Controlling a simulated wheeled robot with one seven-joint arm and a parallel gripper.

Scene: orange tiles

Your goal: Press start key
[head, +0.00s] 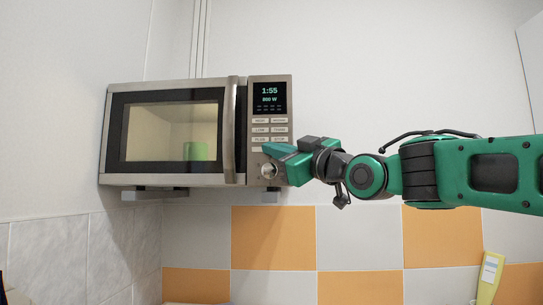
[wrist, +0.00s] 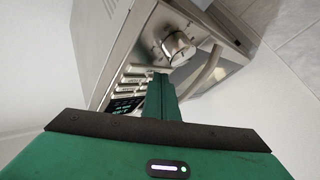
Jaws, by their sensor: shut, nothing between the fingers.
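The microwave (head: 172,179) is mounted on the wall with its door shut. Its control panel (head: 285,100) has a lit display (head: 269,95) reading 1:55 and 800 W, with rows of pale keys (head: 260,130) below it. The key labels are too small to read surely, so I cannot tell which is the start key. My gripper (head: 268,149) is shut and empty, its tips at the lower keys, just above the round knob (head: 267,171). In the wrist view the fingertips (wrist: 160,76) lie between the keys (wrist: 130,80) and the knob (wrist: 177,46). They hide the lowest keys, and contact is unclear.
The vertical door handle (head: 233,130) is just left of the panel. A yellow bottle (head: 490,275) stands at the lower right. The wall right of the microwave is bare.

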